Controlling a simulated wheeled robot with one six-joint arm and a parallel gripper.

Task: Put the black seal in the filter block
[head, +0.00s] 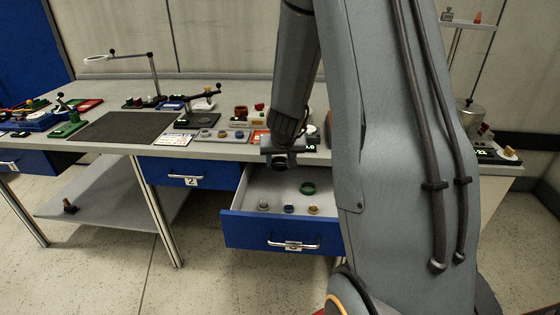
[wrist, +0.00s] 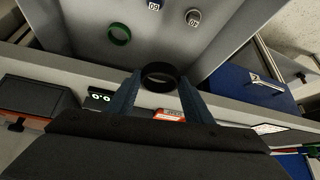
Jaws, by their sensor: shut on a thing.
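My gripper (wrist: 160,92) is shut on the black seal (wrist: 159,70), a dark ring held between the two fingertips in the wrist view. In the head view my gripper (head: 285,160) hangs above the back of the open drawer (head: 240,228), close to the bench's front edge. The seal is small and dark there, hard to tell from the gripper. I cannot make out the filter block for certain in either view.
A green ring (head: 308,188) and several small rings lie in the drawer; the green ring also shows in the wrist view (wrist: 119,34). Drawer 2 (head: 190,178) is closed. Small parts trays (head: 221,135) crowd the bench behind my gripper. A dark mat (head: 115,128) is bare.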

